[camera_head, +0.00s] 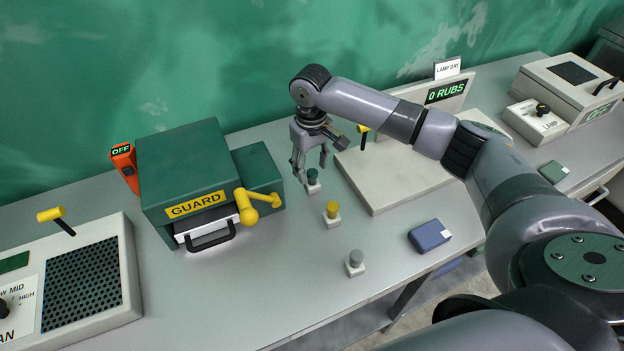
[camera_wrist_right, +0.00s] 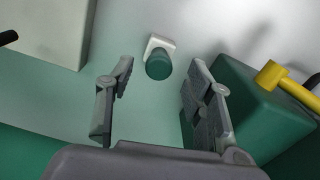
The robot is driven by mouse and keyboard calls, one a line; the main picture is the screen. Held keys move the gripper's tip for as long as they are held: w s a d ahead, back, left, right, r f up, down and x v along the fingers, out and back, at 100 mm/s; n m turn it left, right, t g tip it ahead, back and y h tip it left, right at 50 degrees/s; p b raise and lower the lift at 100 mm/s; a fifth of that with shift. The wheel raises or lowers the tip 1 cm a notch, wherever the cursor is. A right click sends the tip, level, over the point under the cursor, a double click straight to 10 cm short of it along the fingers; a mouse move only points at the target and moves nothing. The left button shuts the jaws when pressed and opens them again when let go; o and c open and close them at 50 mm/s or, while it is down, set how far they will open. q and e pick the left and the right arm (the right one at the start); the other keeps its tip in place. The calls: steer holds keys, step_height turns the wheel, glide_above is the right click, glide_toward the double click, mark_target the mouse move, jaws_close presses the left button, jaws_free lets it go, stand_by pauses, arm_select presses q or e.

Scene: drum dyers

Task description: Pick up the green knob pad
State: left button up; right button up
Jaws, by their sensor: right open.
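The green knob pad (camera_head: 312,179) stands on the grey table, a green round knob on a small white base. It also shows in the right wrist view (camera_wrist_right: 159,62), upright and ahead of the fingers, in line with the gap between them. My right gripper (camera_head: 309,172) points down just above and behind the pad, with its fingers spread. In the right wrist view my right gripper (camera_wrist_right: 160,95) is open and nothing is between its fingers. The fingers look apart from the pad. My left gripper is not in view.
A yellow knob pad (camera_head: 332,212) and a grey knob pad (camera_head: 355,260) stand nearer. The green GUARD box (camera_head: 185,165) with its yellow handle (camera_head: 245,207) is close on the left. A pale LAMP DAY machine (camera_head: 400,185) is on the right. A blue block (camera_head: 429,236) lies near the front edge.

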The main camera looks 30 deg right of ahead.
mark_target(312, 172)
steer(key=shift+s+d+f, duration=0.1)
steer(key=shift+f, duration=1.45)
steer(key=shift+c, duration=0.2)
jaws_close()
steer(key=shift+r, duration=0.1)
